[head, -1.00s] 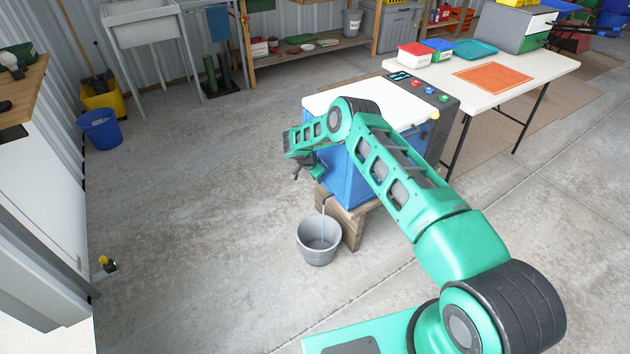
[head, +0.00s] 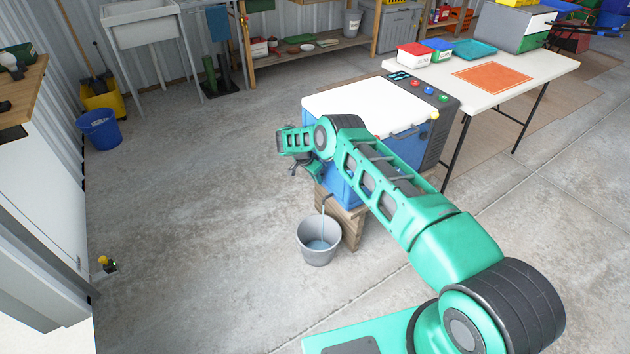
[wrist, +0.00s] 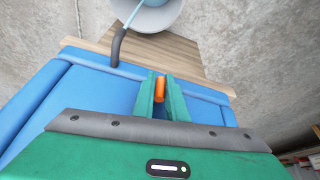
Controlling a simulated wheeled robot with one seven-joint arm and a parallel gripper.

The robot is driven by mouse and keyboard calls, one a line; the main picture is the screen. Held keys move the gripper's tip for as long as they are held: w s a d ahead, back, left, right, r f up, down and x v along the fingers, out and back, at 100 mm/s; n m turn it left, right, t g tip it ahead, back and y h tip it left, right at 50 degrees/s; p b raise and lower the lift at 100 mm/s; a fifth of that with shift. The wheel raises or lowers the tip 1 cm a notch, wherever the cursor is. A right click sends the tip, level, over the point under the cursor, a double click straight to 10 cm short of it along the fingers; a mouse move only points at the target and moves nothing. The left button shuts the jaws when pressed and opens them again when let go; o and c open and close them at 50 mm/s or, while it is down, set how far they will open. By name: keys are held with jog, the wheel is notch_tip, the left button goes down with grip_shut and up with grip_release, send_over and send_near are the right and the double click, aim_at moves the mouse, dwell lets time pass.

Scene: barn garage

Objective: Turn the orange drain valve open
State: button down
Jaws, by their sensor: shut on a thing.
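The orange drain valve (wrist: 160,88) shows in the wrist view as a small orange handle on the side of the blue cooler (wrist: 95,95). My gripper (wrist: 160,92) is shut on it, with one green finger on each side. In the head view my gripper (head: 303,168) is at the cooler's left side, and the valve is hidden there. A black drain spout (wrist: 117,47) sticks out beside the valve. A thin pale-blue stream runs from the spout into the grey bucket (head: 319,250), which has bluish water in its bottom.
The cooler, with its white lid (head: 350,103), stands on a wooden stand (head: 352,225). A white table (head: 530,75) with boxes and an orange mat is behind it to the right. The concrete floor to the left is clear, up to a blue bucket (head: 98,130).

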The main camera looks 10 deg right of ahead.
jog(key=c, duration=1.8)
grip_release()
jog(key=shift+w+d, duration=0.1)
jog(key=shift+w, duration=0.1)
jog(key=v, duration=1)
jog(key=shift+r, duration=0.35)
jog(key=shift+a, duration=0.25)
